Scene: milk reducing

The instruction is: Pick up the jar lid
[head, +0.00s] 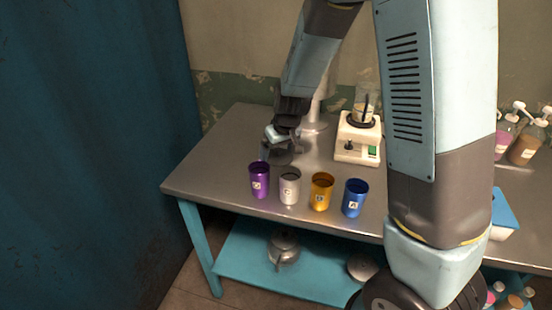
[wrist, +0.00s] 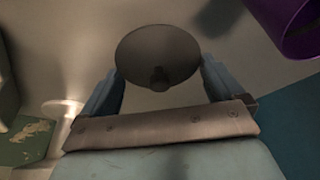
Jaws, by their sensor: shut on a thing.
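The jar lid (wrist: 158,50) is a grey-brown disc with a small knob, seen in the wrist view between the two blue fingers of my gripper (wrist: 161,73). My gripper is shut on it. In the head view my gripper (head: 277,141) is at the left part of the metal table, and the lid (head: 277,157) shows as a dark disc just below it. I cannot tell whether the lid touches the tabletop or hangs slightly above it.
Purple (head: 259,181), silver (head: 290,187), gold (head: 321,192) and blue (head: 355,199) cups stand in a row along the table's (head: 222,160) front. A white device (head: 357,142) with a glass vessel stands right of my gripper. A metal pot (head: 284,249) is on the lower shelf.

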